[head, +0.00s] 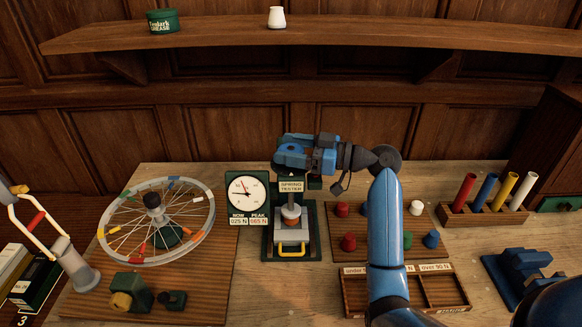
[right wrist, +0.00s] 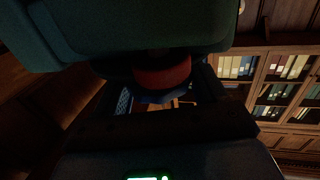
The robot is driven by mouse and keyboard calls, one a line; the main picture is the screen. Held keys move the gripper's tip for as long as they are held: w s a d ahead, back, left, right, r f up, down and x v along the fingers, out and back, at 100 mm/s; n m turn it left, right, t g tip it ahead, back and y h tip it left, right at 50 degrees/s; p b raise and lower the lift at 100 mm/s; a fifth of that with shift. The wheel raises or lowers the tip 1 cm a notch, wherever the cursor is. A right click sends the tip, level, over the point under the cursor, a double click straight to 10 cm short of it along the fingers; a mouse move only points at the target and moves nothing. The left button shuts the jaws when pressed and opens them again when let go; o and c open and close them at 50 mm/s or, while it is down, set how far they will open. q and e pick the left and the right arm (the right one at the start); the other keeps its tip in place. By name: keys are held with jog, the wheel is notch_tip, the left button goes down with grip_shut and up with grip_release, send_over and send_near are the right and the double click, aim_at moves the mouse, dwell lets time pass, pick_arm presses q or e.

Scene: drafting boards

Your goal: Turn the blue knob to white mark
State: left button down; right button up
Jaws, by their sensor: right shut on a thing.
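The spring tester (head: 291,187) stands in the middle of the bench, a dark green frame with a round silver and orange part inside and a yellow handle low in front. My right gripper (head: 290,153) is at the tester's top, shut on a knob that its fingers hide in the head view. In the right wrist view a dark red round piece (right wrist: 162,72) shows near the fingers, with a dark bluish part below it, likely the blue knob. I cannot make out the white mark. The left gripper is out of view.
A white dial (head: 246,192) left of the tester reads 025 N now and 065 N peak. A spoked wheel (head: 212,222) stands at left. A board (head: 340,250) of coloured knobs and a divided wooden tray (head: 357,304) lie at right, under my right arm.

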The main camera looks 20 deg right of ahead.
jog(key=n+g+b, duration=0.2)
jog(key=g+b, duration=0.1)
jog(key=g, duration=0.1)
jog(key=n+g+y+b, duration=0.1)
jog(key=n+g+b, duration=0.2)
jog(key=g, duration=0.1)
jog(key=n+g+y+b, duration=0.1)
jog(key=n+g+b, duration=0.1)
jog(key=g+b, duration=0.1)
jog(key=shift+f+n+g, duration=0.25)
jog(key=shift+n+g, duration=0.15)
pick_arm(q)
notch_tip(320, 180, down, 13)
jog(key=b, duration=0.2)
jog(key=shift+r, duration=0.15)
pick_arm(e)
jog(key=shift+r+n+g, duration=0.15)
jog(key=shift+n+g, duration=0.65)
jog(key=shift+g, duration=0.5)
jog(key=o, duration=1)
jog(key=shift+c, duration=0.2)
jog(key=shift+r, duration=0.1)
